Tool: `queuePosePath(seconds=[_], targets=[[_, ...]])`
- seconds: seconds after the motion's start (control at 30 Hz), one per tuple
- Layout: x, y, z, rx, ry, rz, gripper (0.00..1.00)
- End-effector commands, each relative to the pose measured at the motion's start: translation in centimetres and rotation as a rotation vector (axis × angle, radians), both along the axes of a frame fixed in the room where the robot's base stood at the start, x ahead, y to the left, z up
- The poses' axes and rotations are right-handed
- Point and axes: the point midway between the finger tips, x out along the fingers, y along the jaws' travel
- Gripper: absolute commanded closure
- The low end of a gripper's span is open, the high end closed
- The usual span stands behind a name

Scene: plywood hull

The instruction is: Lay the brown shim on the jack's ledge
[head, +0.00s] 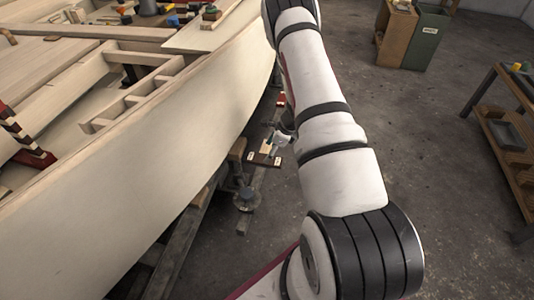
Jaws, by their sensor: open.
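My gripper (278,146) shows only in small part beside my white arm, right of the hull; my arm hides the rest. Its jaws are open. It is over or close to a small dark brown board (264,160) with pale labels and small blocks on it. I cannot tell whether the gripper touches anything there. I cannot single out the brown shim among these small pieces. A stand with a round blue-grey part (246,196), possibly the jack, is under the hull's edge. Its ledge cannot be made out clearly.
The pale plywood hull (150,165) fills the left, with timber supports (190,215) below. Tools and blocks lie on its deck. Brown and green bins (425,42) stand at the back. A wooden shelf (508,140) is at right. The grey floor between is clear.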

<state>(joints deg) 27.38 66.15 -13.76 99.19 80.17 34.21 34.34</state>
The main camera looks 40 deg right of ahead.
Motion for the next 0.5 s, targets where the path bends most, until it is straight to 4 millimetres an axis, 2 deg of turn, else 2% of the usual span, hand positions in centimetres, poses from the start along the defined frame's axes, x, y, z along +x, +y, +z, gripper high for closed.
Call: queuePosePath(seconds=[0.03, 0.2, 0.4, 0.5], targets=[[-0.3, -0.4, 1.5, -0.001, -0.002, -0.002, 0.35], [-1.4, -1.1, 4.6, 0.0, -0.001, 0.0, 0.35], [-2.2, -1.7, 6.8, 0.0, 0.0, 0.001, 0.35], [-2.4, -1.8, 7.3, 0.001, 0.001, 0.0, 0.35]])
